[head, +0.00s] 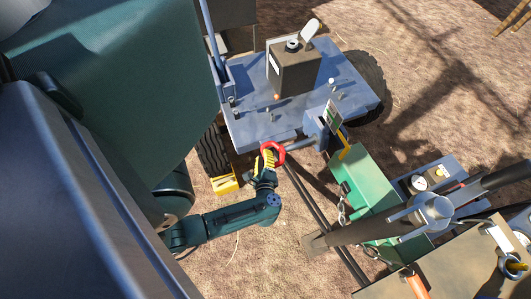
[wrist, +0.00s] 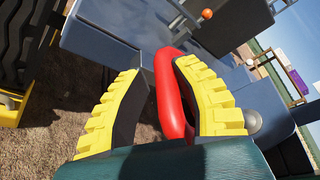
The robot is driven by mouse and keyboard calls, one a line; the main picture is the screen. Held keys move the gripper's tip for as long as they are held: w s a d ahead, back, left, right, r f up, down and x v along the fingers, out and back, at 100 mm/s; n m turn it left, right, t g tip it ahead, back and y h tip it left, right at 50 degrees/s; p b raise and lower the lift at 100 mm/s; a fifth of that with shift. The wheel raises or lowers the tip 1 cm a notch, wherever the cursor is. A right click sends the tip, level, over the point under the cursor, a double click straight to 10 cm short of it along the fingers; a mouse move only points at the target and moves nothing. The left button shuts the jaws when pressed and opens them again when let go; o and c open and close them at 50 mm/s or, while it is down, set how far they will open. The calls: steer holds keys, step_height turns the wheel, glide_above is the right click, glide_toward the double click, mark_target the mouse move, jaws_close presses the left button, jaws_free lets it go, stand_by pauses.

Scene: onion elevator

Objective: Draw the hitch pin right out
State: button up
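The hitch pin's red ring handle (head: 272,153) is at the front edge of the blue-grey trailer bed (head: 250,128). A grey bar (head: 299,144) runs from beside the ring toward a blue bracket (head: 316,129); I cannot tell if it is the pin's shaft. My gripper (head: 266,160) is at the ring. In the wrist view the red ring (wrist: 170,92) lies between the yellow ribbed fingers of my gripper (wrist: 160,95). It is close to the right finger, with a gap showing on the left. The fingers look open around it. The pin's inner end is hidden.
A yellow chock (head: 225,184) sits by the trailer wheel (head: 212,152). A green box (head: 365,185) with a chain (head: 342,209) stands right of my gripper. A brown box (head: 293,70) stands on the bed. Dark drawbar rails cross the ground below the ring.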

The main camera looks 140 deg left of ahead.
steer(key=shift+o, duration=1.3)
steer(key=shift+s+d, duration=0.1)
steer(key=shift+o, duration=0.2)
steer(key=shift+r, duration=0.1)
steer(key=v, duration=1.2)
steer(key=shift+a, duration=0.2)
